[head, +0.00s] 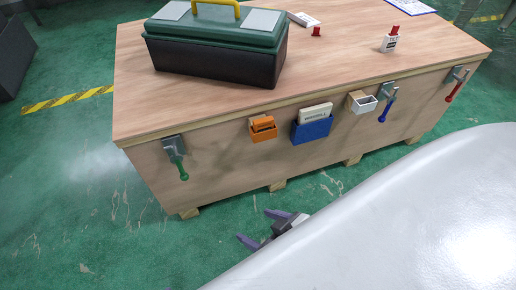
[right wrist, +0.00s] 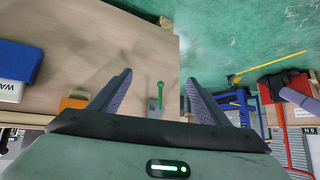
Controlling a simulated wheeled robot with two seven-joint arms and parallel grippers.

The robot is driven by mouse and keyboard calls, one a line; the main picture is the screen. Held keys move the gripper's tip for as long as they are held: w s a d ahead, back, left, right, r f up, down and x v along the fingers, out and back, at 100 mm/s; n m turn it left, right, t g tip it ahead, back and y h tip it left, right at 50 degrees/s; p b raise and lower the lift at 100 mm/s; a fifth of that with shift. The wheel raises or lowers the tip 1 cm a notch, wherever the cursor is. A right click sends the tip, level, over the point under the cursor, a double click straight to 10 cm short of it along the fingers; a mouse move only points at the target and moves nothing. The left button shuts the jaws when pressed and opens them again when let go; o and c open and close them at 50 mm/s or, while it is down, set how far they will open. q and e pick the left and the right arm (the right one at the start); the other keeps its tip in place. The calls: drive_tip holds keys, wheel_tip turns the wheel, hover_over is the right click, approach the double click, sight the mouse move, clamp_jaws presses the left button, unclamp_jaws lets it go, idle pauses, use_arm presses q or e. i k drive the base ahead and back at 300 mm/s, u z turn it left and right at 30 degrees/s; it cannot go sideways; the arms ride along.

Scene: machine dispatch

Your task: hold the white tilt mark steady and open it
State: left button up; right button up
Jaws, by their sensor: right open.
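A small white piece with dark lettering and a red top (head: 390,42) stands upright on the right part of the crate top; it looks like the tilt mark, though its lettering is too small to read surely. My right gripper (head: 254,225) is open and empty, low in front of the crate and well apart from that piece. In the right wrist view, my right gripper (right wrist: 159,77) has its fingers spread, with a green handle (right wrist: 160,95) seen between them against the crate's side. My left gripper is not in view.
The wooden crate (head: 200,105) bears a green toolbox (head: 215,40), a white block (head: 303,19) and a small red piece (head: 316,32).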

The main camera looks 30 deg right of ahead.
sight(389, 44)
drive_tip(key=z, duration=1.9)
